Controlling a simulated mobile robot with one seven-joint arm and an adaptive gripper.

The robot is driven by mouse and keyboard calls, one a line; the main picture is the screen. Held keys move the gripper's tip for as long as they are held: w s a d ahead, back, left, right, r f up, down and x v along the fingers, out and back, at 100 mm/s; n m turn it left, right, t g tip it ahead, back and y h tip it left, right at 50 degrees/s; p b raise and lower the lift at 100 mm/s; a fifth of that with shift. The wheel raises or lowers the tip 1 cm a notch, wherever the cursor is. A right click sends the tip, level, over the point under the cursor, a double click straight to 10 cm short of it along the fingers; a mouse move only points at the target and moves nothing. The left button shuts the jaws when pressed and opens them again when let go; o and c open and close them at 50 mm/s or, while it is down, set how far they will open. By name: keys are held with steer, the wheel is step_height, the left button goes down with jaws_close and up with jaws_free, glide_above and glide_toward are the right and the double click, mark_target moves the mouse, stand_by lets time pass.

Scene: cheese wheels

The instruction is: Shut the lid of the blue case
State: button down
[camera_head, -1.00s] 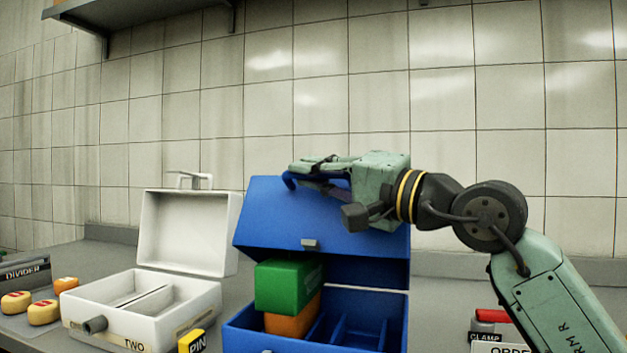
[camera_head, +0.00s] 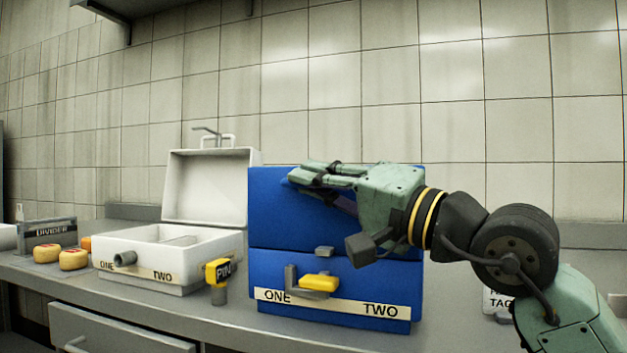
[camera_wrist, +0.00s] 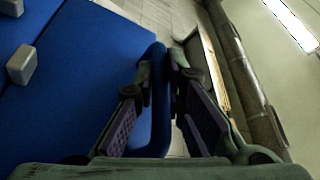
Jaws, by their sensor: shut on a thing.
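The blue case (camera_head: 290,272) stands on the bench, front towards me, marked ONE and TWO. Its blue lid (camera_head: 268,215) is swung down over the body, its front edge close above the front wall. I cannot tell whether it is fully seated. A grey catch (camera_head: 324,251) sits at the lid's front edge, above a yellow-and-grey latch (camera_head: 318,283). My gripper (camera_head: 292,175) is over the lid. In the wrist view my gripper (camera_wrist: 163,75) is shut on a rounded blue bar, the lid handle (camera_wrist: 158,105). The case's contents are hidden.
An open white case (camera_head: 205,250) stands to the left, with a yellow PIN piece (camera_head: 218,272) between the cases. Round yellow pieces (camera_head: 74,259) and a DIVIDER holder (camera_head: 47,232) are further left. A tiled wall (camera_head: 300,110) is behind.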

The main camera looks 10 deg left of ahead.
steer(key=shift+s+a+f, duration=0.2)
steer(key=shift+f, duration=0.2)
steer(key=c, duration=2.1)
jaws_free()
steer(key=o, duration=0.5)
steer(key=shift+d+r, duration=0.1)
steer(key=shift+d, duration=0.05)
steer(key=shift+c, duration=0.2)
steer(key=v, duration=1.2)
